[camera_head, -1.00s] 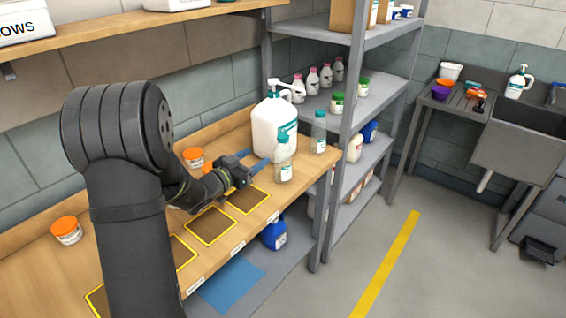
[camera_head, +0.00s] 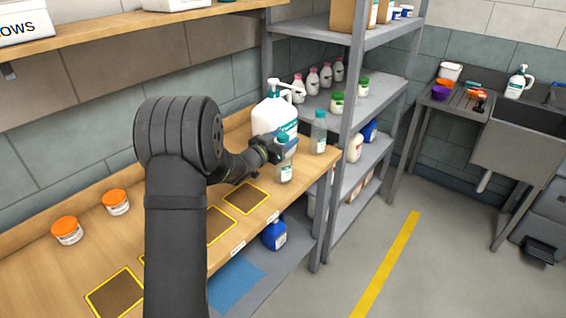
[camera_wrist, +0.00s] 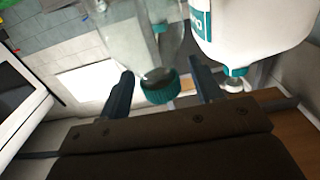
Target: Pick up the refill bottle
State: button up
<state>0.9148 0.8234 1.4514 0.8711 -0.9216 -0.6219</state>
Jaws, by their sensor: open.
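Two clear bottles with teal caps stand upright on the wooden bench, a near one (camera_head: 285,173) and a farther one (camera_head: 318,136). I cannot tell by name which is the refill bottle. My gripper (camera_head: 284,147) is at the upper part of the near bottle and hides some of it. In the wrist view, my open gripper (camera_wrist: 162,84) has a finger on each side of a teal-capped clear bottle (camera_wrist: 160,91), apart from the cap. A large white pump jug (camera_head: 272,118) stands close behind; it also shows in the wrist view (camera_wrist: 255,30).
Orange-lidded jars (camera_head: 116,202) stand at the left of the bench (camera_head: 60,275). Yellow-outlined brown squares (camera_head: 245,197) mark its front. A grey shelf rack (camera_head: 345,110) with several bottles and jars stands just right of the bench end. The floor (camera_head: 460,265) is clear.

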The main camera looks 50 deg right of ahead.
grip_shut()
dwell(0.4)
